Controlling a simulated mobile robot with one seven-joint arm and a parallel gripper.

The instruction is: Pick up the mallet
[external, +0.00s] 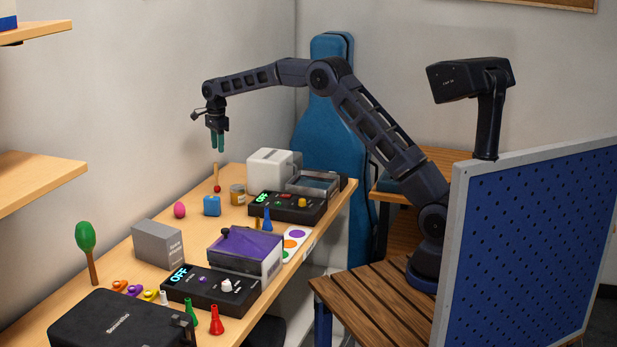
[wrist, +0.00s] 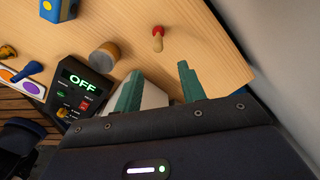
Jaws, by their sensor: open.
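The mallet (external: 216,178) has a red head and a thin light wooden handle. It is near the far end of the table in the external view, just below my gripper (external: 217,148). In the wrist view the mallet (wrist: 158,40) is near the top middle, with its red head away from me and its handle toward the fingers. I cannot tell surely whether it stands or lies. My gripper (wrist: 160,72) is open and empty, with its green fingers pointing down. The fingertips are above the mallet and apart from it.
A lidded jar (wrist: 104,57), a blue block (external: 211,205) and a pink egg (external: 179,210) are near the mallet. A white box (external: 270,166) and a black "OFF" device (external: 288,207) stand to its right. A wall rises beside the table's far edge.

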